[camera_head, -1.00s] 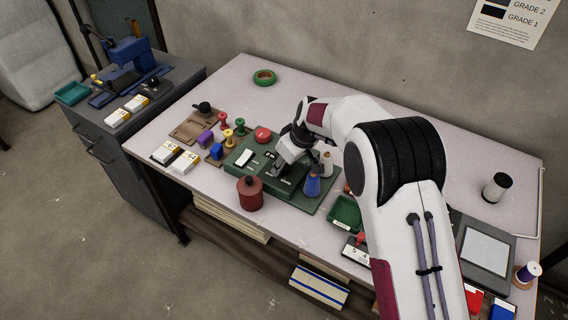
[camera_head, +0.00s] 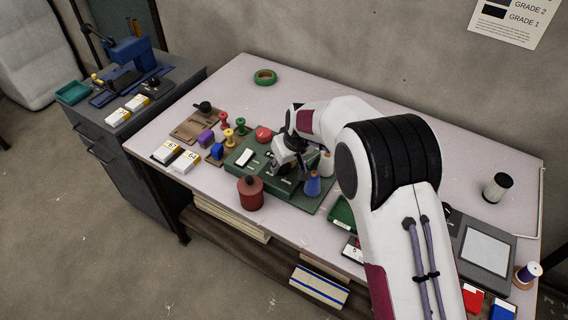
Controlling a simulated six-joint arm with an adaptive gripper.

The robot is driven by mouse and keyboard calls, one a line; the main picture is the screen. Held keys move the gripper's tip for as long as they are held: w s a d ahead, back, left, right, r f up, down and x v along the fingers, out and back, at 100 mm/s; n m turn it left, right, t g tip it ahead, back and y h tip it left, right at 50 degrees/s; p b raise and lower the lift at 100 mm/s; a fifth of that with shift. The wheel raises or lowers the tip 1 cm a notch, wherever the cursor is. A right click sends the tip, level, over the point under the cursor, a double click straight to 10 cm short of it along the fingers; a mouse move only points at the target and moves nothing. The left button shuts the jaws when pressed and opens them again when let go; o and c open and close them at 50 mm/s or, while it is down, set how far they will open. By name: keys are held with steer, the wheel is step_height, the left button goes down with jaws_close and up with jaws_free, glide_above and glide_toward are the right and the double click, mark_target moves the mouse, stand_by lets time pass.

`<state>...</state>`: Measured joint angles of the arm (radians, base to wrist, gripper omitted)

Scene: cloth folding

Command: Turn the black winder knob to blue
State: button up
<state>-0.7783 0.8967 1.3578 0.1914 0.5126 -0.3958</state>
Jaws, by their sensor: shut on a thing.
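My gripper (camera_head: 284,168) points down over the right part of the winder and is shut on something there. The black knob is hidden by the gripper, so I cannot see its pointer or which colour mark it faces.
A dark red canister (camera_head: 250,194) stands in front of the winder.

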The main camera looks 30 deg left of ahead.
steer(key=o, duration=1.1)
steer(key=shift+r, duration=0.15)
steer(key=v, duration=1.1)
steer(key=shift+r, duration=0.35)
steer(key=shift+s+d, duration=0.15)
steer(key=shift+d, duration=0.05)
